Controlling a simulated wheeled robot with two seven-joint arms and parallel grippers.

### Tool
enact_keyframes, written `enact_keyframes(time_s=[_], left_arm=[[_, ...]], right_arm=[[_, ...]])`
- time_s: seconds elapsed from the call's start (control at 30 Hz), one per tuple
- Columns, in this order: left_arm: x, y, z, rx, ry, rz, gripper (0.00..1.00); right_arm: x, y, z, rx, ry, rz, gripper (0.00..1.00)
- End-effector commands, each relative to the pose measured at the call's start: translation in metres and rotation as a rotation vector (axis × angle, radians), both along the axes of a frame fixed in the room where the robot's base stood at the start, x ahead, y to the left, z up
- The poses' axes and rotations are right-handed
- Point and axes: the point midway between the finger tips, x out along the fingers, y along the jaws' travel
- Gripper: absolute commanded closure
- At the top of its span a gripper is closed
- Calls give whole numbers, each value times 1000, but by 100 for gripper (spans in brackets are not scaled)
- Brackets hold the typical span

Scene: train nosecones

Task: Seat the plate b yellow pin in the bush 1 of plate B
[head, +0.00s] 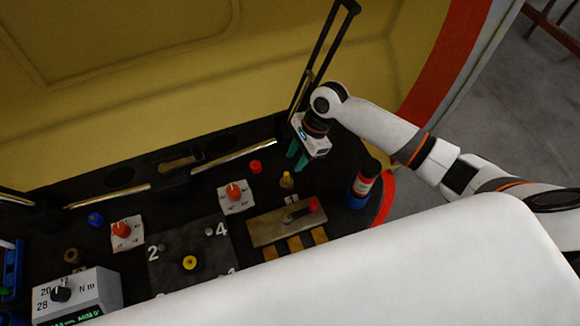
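A small yellow pin (287,181) stands upright on the dark console, right of centre in the head view. My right gripper (297,158) is just above and slightly right of it, pointing down. Its two green fingers are apart with nothing seen between them. A dark square plate (170,275) with white numerals lies lower left of the pin. Numerals 2 and 4 show clearly, and one near the lower right edge is partly hidden. Another round yellow piece (190,263) sits near this plate's middle. The plate's lower part is cut off. I cannot read plate letters. My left gripper is out of view.
A red pin (255,167) stands left of the yellow pin. A brass-coloured block with a red-knobbed lever (280,225) lies below. A red, white and blue cylinder (360,190) stands at right. Red knobs (233,191) and a torque box (75,297) are to the left.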

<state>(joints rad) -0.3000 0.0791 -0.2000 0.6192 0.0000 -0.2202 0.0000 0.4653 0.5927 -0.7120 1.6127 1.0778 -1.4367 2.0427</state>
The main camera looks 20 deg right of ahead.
Motion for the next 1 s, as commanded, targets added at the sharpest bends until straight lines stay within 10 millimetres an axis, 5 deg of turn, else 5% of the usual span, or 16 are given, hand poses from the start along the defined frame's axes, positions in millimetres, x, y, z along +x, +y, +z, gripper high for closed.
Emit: enact_keyframes(time_s=[0.3, 1.0], left_arm=[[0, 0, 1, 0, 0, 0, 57], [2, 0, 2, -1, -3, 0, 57]], right_arm=[[2, -14, 36, 0, 0, 1, 64], [1, -15, 37, 0, 1, 0, 64]])
